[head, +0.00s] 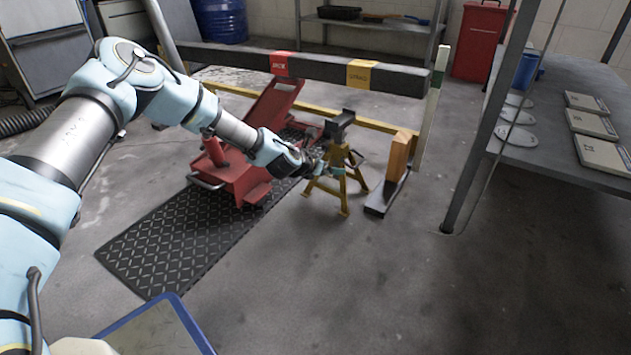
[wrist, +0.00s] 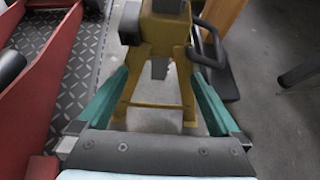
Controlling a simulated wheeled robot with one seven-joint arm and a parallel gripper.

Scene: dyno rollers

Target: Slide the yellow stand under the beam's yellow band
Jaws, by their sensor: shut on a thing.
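The yellow stand (head: 338,160) stands upright on the floor in the head view, legs spread, with a dark saddle on top. It is in front of the dark beam (head: 318,69), on the near side, below and slightly left of the beam's yellow band (head: 361,74). My gripper (head: 329,168) reaches it from the left and is shut on its body. In the wrist view the teal fingers of my gripper (wrist: 160,78) lie on both sides of the yellow stand (wrist: 163,38). The contact spots are partly hidden. The beam is not in the wrist view.
A red floor jack (head: 238,175) stands left of the stand, on a black tread mat (head: 165,240). A wooden block (head: 398,157) and the beam's right post (head: 428,120) are close on the right. A grey workbench (head: 560,155) is farther right. Front floor is clear.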

